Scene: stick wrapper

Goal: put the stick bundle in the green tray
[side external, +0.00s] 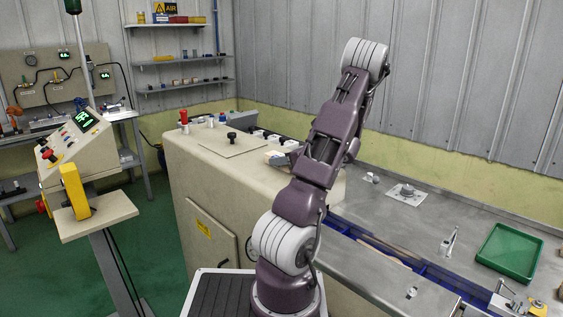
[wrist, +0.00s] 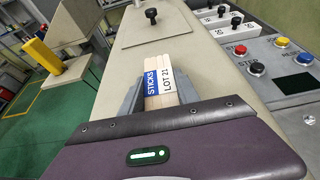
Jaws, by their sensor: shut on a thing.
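The stick bundle (wrist: 158,68), pale wooden sticks with a blue and white label reading "STICKS LOT 21", shows in the wrist view. My gripper (wrist: 160,88) is shut on it, with a grey finger on each side of the label. The bundle's far end points up the picture, over the beige machine cabinet. The green tray (side external: 508,252) lies on the metal worktop at the right of the side external view, and its visible floor is bare. The tray is not in the wrist view.
The beige cabinet (side external: 215,165) carries knobs and buttons, including a red stop button (wrist: 240,50). A blue-railed channel (side external: 380,246) runs along the metal worktop towards the tray. A small upright bracket (side external: 449,241) stands left of the tray. A control console (side external: 75,150) stands at the left.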

